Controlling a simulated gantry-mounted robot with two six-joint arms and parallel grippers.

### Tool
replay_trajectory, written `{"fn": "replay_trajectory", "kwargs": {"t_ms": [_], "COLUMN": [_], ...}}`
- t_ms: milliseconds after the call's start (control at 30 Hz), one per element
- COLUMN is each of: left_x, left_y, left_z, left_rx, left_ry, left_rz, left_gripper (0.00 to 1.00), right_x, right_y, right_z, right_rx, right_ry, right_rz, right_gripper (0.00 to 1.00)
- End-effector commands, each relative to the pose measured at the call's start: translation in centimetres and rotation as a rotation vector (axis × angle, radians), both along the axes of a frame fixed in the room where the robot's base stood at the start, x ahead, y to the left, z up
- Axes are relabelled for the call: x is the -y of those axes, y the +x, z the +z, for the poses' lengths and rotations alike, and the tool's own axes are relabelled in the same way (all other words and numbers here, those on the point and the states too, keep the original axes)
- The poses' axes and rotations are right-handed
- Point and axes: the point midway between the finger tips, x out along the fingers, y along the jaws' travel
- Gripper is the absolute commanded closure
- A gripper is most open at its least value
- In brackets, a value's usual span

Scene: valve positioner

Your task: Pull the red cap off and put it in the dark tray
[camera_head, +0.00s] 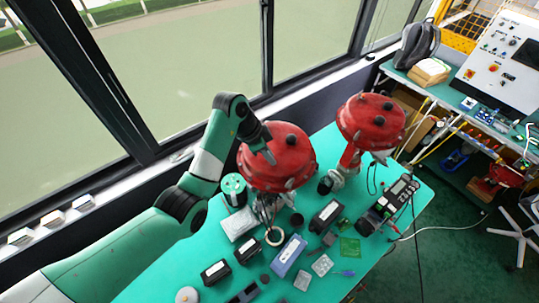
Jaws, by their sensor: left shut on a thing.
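Two valve actuators with big red domes stand on the green table: the nearer red dome (283,172) and the farther red dome (370,118). My left gripper (269,157) comes from the upper left and reaches down to the top of the nearer dome. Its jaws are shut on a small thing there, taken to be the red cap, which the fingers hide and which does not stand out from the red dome. A dark, low box-like thing (245,294) lies at the table's front edge; I cannot tell if it is the dark tray. My right gripper is out of view.
Dark boxes (216,272), a grey-blue box (289,255), a pale ring (275,237), a green board (350,247) and small parts crowd the green table (180,262). A green cylinder (234,189) stands left of the nearer actuator. Windows line the back; a bench (455,100) is at right.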

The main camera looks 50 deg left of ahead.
Motion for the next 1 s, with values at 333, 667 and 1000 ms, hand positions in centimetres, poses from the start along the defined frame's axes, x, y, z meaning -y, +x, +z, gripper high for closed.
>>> {"fn": "replay_trajectory", "kwargs": {"t_ms": [333,667,1000], "left_x": [0.0,0.0,0.0], "left_y": [0.0,0.1,0.0], "left_z": [0.4,0.9,1.5], "left_rx": [0.002,0.002,0.001], "left_ry": [-0.001,0.000,0.000], "left_rz": [-0.001,-0.001,-0.001], "left_gripper": [1.00,1.00,1.00], "right_x": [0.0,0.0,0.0], "right_y": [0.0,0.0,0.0], "right_z": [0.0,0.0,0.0], "right_rx": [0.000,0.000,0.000], "right_ry": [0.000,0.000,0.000], "right_rz": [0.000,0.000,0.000], "right_gripper": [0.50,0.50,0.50]}}
